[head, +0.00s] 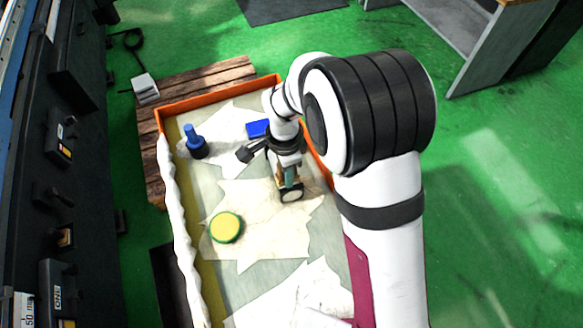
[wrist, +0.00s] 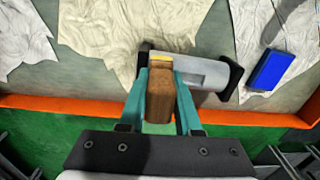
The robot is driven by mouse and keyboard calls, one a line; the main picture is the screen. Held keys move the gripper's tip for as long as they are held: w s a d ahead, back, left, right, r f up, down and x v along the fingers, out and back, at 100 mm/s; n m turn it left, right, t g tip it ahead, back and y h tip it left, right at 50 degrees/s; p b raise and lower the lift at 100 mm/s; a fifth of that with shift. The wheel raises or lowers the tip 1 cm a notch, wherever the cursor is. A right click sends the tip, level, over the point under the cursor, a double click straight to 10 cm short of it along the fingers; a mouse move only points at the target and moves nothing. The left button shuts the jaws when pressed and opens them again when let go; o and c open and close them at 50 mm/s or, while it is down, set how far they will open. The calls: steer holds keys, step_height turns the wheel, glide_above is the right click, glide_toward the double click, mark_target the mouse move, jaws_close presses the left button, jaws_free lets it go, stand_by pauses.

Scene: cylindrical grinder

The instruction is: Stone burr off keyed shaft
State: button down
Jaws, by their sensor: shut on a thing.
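My gripper (wrist: 160,78) is shut on a brown wooden block (wrist: 160,98) with a thin yellow band at its far end. In the head view my gripper (head: 288,182) points down over the cloth-covered bench top. A grey cylinder with black end parts, seemingly the shaft (wrist: 203,74), lies just beyond and to the right of the block in the wrist view. No keyway or burr can be made out.
A blue block (wrist: 268,71) lies right of the shaft in the wrist view. A blue-topped black bottle (head: 195,142) and a yellow-lidded round tin (head: 226,228) stand on the bench. Pale cloths (wrist: 115,35) cover parts of it. An orange rim (wrist: 75,105) edges the bench.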

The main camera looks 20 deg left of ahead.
mark_target(278, 166)
steer(key=shift+s+a, duration=0.55)
steer(key=shift+a, duration=0.05)
steer(key=shift+r, duration=3.95)
steer(key=shift+f, duration=0.15)
